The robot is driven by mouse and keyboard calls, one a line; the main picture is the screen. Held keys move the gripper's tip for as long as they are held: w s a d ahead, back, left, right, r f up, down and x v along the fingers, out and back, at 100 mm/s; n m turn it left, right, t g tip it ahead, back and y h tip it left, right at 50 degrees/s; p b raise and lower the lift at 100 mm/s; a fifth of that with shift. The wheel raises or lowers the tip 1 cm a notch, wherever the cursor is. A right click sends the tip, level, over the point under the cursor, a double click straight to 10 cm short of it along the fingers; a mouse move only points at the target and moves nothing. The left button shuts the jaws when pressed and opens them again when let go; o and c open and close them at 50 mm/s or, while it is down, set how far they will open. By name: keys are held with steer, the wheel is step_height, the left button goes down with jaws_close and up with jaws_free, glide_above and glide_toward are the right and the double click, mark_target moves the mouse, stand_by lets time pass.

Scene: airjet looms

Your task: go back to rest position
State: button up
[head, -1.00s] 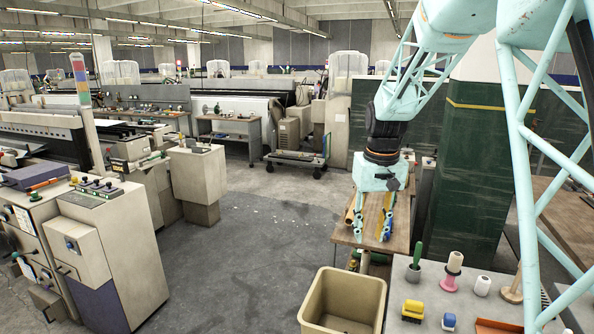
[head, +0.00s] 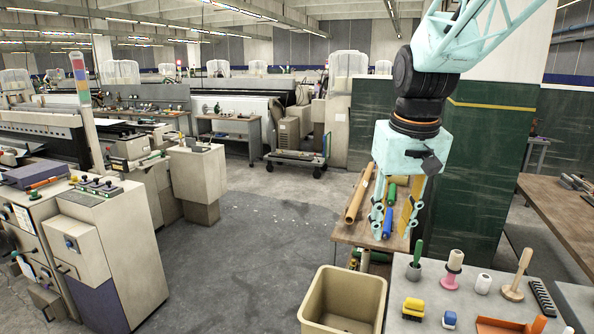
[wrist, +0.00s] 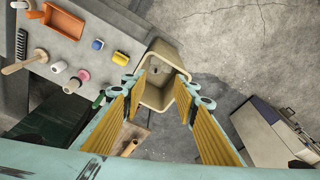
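My gripper (head: 396,228) hangs from my arm and points down, in front of the wooden table with the rolls in the head view. Its two fingers are spread apart with nothing between them. In the wrist view my gripper (wrist: 165,108) shows its yellow ribbed finger pads wide apart, with the beige bin (wrist: 157,92) and floor seen beyond the gap. The fingers hide part of the wooden table (head: 345,232) behind them.
A beige bin (head: 343,300) stands on the floor below. A grey bench (head: 460,310) at the lower right holds a yellow block (head: 413,309), spools, a brush and an orange tray (head: 508,326). A dark green cabinet (head: 480,165) stands behind my arm. The grey floor at centre is clear.

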steer(key=s+r+t+b, duration=0.1)
steer(key=s, duration=3.2)
steer(key=shift+s+m+t+b, duration=0.3)
steer(key=shift+s+t+b, duration=0.05)
steer(key=shift+s+t, duration=0.05)
step_height(320, 180, down, 13)
steer(key=b, duration=1.3)
